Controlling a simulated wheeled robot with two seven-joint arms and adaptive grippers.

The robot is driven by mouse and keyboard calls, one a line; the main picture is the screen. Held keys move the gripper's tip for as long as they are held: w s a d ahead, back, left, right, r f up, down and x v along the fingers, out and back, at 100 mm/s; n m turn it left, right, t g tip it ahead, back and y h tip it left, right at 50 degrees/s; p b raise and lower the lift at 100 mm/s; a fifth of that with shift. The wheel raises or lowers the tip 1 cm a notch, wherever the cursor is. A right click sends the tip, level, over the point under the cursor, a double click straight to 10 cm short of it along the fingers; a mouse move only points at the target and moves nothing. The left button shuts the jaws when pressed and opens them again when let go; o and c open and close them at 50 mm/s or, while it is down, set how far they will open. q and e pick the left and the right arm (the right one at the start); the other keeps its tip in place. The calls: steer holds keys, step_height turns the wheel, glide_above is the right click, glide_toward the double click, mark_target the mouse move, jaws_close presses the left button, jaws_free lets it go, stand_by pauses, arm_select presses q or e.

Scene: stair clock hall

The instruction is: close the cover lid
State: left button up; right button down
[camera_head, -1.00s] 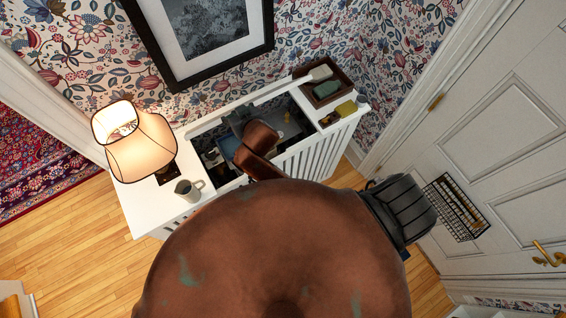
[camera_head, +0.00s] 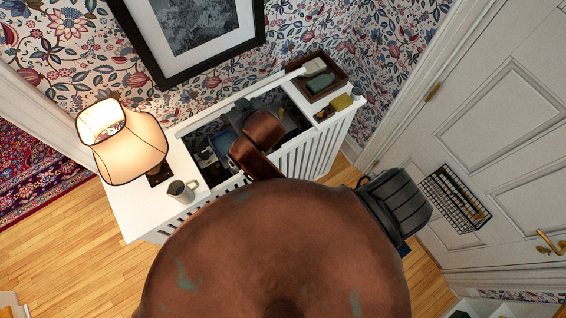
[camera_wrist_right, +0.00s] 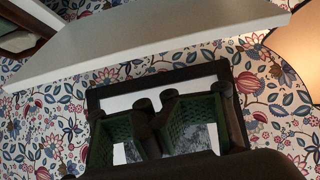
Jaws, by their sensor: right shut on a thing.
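The white slatted cover (camera_head: 318,145) stands against the wall with the middle of its top open onto a dark interior. The cover lid (camera_head: 196,122) shows as a thin white strip along the back of this opening, raised near the wall. It appears as a broad white board across the top of the right wrist view (camera_wrist_right: 150,45). My right gripper (camera_head: 241,112) is at the opening, mostly hidden by my brown arm. Its green-padded fingers (camera_wrist_right: 158,112) show in the right wrist view; the contact with the lid is not clearly visible. My left gripper is not in view.
A lit lamp (camera_head: 125,145) and a grey mug (camera_head: 182,190) stand on the cover's left end. A brown tray (camera_head: 318,82) and a yellow item (camera_head: 341,102) are on its right end. A framed picture (camera_head: 190,40) hangs behind. A white door (camera_head: 505,120) is at right.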

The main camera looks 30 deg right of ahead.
steer(key=s+d+f+g+b, duration=0.1)
steer(key=s+d+f+b, duration=0.1)
steer(key=f, duration=1.1)
steer(key=s+d+f+g+b, duration=0.2)
steer(key=s+d+f, duration=0.2)
steer(key=f, duration=0.9)
steer(key=s+d+f+g+b, duration=0.2)
steer(key=d+f, duration=0.4)
steer(key=f, duration=0.8)
steer(key=shift+s+d+n+h+b, duration=0.15)
steer(key=shift+s+n+h+b, duration=0.3)
steer(key=shift+s, duration=0.65)
